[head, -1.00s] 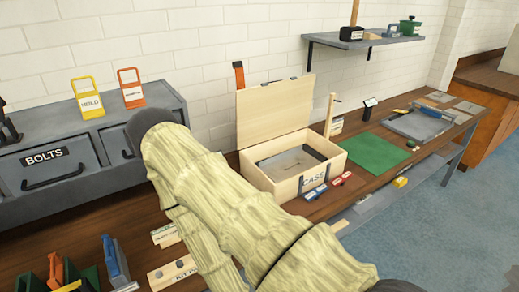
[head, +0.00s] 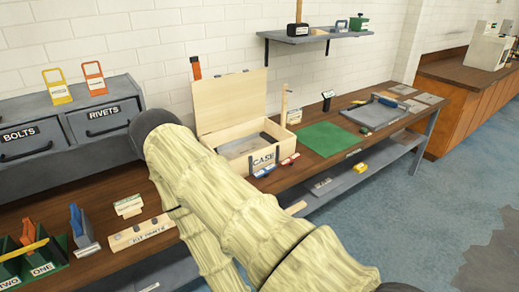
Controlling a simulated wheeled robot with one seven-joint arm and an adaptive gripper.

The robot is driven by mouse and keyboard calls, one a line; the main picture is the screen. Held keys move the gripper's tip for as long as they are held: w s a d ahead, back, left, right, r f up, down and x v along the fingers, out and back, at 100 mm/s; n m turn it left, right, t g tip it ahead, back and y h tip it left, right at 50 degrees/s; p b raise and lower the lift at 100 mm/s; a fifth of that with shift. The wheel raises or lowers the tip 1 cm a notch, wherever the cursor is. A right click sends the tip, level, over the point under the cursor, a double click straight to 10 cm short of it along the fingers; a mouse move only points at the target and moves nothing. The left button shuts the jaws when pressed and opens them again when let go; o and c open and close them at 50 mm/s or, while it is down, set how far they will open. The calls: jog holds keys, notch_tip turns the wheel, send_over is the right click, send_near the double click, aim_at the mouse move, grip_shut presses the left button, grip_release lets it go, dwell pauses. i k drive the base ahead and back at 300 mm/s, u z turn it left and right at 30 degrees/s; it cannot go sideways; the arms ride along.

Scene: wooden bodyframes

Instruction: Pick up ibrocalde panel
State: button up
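I cannot tell which thing is the ibrocalde panel; no label with that name is readable. Small flat grey-brown plates lie at the far right end of the bench, one of them at the back (head: 402,89) and another by the right corner (head: 430,98). An open wooden case (head: 238,150) marked CASE stands mid-bench with its lid raised and a dark grey flat piece inside. My pale, wood-textured arm crosses the middle of the view and hides part of the bench. My gripper does not show.
A green mat (head: 328,138) and a grey board (head: 373,114) with a blue-handled tool lie right of the case. Drawers (head: 104,120) stand at the left. A wall shelf (head: 312,35) hangs above the bench. Blue floor (head: 400,190) is open in front of the bench.

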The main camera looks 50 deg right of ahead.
aim_at(248, 144)
jog(key=z, duration=1.1)
